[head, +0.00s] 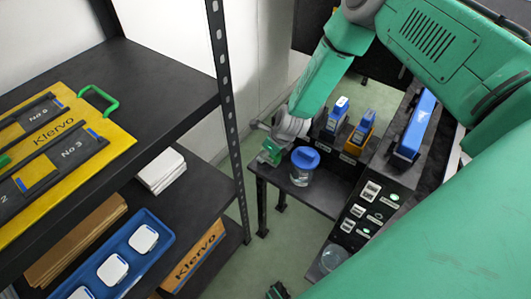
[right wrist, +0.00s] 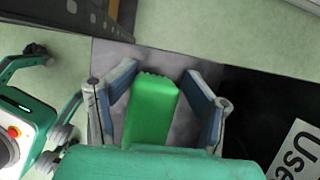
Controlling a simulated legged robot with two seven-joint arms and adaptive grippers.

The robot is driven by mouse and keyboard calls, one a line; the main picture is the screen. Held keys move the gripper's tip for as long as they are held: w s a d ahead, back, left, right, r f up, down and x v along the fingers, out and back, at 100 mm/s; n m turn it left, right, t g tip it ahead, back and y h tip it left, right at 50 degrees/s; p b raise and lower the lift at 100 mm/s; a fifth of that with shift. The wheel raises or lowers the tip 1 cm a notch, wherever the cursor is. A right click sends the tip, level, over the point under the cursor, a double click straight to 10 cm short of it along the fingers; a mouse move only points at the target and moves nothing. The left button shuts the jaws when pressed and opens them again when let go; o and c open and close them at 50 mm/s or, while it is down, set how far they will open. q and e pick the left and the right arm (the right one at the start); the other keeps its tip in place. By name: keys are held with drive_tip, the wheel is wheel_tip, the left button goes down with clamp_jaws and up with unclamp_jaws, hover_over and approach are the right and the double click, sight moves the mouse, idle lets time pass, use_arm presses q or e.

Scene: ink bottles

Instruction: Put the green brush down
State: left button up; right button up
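The green brush (right wrist: 150,112) shows in the right wrist view as a bright green block with a jagged far end. It lies between the two blue-grey fingers of my right gripper (right wrist: 160,72), with grey surface visible in narrow gaps on both sides, so the fingers look open around it. In the head view my right gripper (head: 268,152) is at the left end of the low dark table (head: 318,195); the brush cannot be made out clearly there. A dark and green part at the bottom edge seems to be my left gripper (head: 278,291); its fingers are too cut off to read.
A clear jar with a blue lid (head: 304,160) stands right beside my right gripper. Blue-topped bottles (head: 361,128) and a black panel (head: 372,205) stand to the right. A dark shelf rack (head: 228,110) with yellow boards rises at the left.

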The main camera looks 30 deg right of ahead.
drive_tip(key=shift+s+a+f, duration=0.1)
drive_tip(key=shift+s+f, duration=0.2)
drive_tip(key=shift+s, duration=0.3)
drive_tip(key=shift+r+p, duration=0.25)
drive_tip(key=shift+p, duration=0.05)
drive_tip(key=p+v, duration=0.2)
drive_tip(key=v, duration=1.2)
drive_tip(key=shift+w+d+r, duration=0.2)
drive_tip(key=shift+w+d, duration=0.1)
